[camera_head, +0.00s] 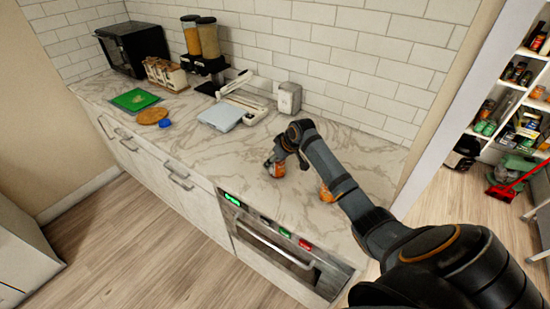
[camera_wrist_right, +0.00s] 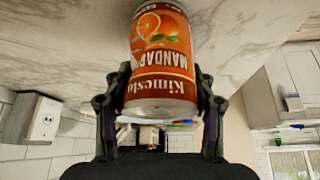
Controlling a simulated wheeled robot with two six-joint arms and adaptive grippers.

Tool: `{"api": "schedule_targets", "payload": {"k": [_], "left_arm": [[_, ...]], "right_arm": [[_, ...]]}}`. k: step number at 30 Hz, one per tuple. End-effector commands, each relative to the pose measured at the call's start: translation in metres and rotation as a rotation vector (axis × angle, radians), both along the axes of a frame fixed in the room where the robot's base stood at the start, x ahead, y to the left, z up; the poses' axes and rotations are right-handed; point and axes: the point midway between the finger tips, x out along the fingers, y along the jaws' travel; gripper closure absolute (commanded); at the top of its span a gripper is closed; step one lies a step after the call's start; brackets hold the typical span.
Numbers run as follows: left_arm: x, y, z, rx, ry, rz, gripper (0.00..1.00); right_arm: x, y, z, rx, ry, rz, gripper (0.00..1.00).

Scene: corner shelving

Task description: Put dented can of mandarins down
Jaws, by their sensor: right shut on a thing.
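The can of mandarins (camera_wrist_right: 162,60) has an orange label with fruit pictures and white letters, and fills the upper middle of the right wrist view. My right gripper (camera_wrist_right: 161,88) is shut on it, one finger on each side. In the head view the orange can (camera_head: 276,169) shows below my right gripper (camera_head: 284,152), at the marble countertop (camera_head: 225,160). I cannot tell whether its base touches the counter. The dent cannot be made out. My left gripper is not in view.
A second orange can (camera_head: 326,192) stands partly hidden behind my right forearm. The counter front between is clear.

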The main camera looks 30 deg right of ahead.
Motion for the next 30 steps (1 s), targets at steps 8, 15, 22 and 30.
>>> {"api": "schedule_targets", "payload": {"k": [8, 15, 22, 30], "left_arm": [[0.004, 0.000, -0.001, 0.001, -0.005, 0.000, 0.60], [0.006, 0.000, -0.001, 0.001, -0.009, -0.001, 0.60], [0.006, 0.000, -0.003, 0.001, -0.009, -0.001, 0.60], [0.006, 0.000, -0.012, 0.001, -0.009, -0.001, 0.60]], "right_arm": [[-0.001, 0.000, -0.002, 0.001, 0.003, 0.000, 0.25], [-0.001, 0.000, -0.001, 0.001, 0.003, 0.000, 0.22], [-0.007, -0.003, 0.010, -0.003, 0.001, 0.000, 0.22], [-0.038, -0.011, 0.066, -0.008, -0.001, 0.000, 0.22]]}}
